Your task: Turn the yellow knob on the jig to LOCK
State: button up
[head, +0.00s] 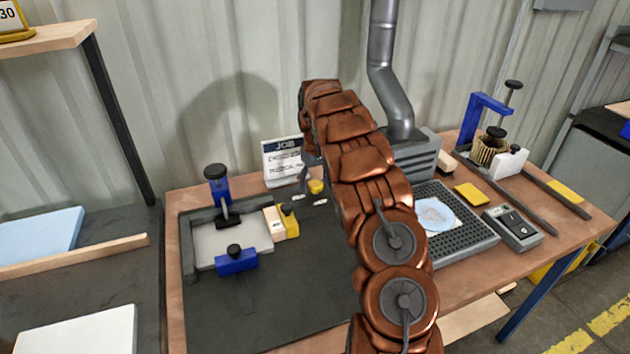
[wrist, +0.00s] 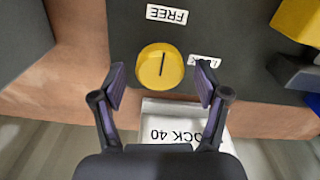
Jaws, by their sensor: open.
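The yellow knob (wrist: 160,67) is round with a dark line across its face. In the wrist view the line runs almost straight up the picture, toward the FREE label (wrist: 167,14). A second label (wrist: 203,61) lies right of the knob, mostly hidden by a finger. My gripper (wrist: 161,78) is open, one finger on each side of the knob, with gaps between. In the head view the knob (head: 316,187) shows beside my arm, which hides most of the gripper. The jig's dark base (head: 270,310) carries a light plate, blue clamps and a yellow block.
A white job card (head: 283,162) stands behind the knob and shows in the wrist view (wrist: 175,125), close below the fingers. A blue-and-black clamp (head: 217,190) stands left. A perforated tray (head: 465,240) and a grey switch box (head: 513,228) lie right.

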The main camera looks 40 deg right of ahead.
jog(key=shift+c, duration=0.3)
jog(key=c, duration=1.1)
jog(key=m+b, duration=0.3)
jog(key=shift+f+m, duration=0.2)
jog(key=shift+m, duration=0.1)
jog(key=m+b, duration=0.3)
jog(key=m, duration=0.2)
jog(key=shift+m, duration=0.3)
jog(key=m+b, duration=0.2)
jog(key=m, duration=0.2)
jog(key=shift+s+d, duration=0.1)
jog(key=shift+d, duration=0.05)
jog(key=shift+s+r+m+b, duration=0.15)
jog(key=shift+m+b, duration=0.85)
jog(key=shift+m, duration=1.4)
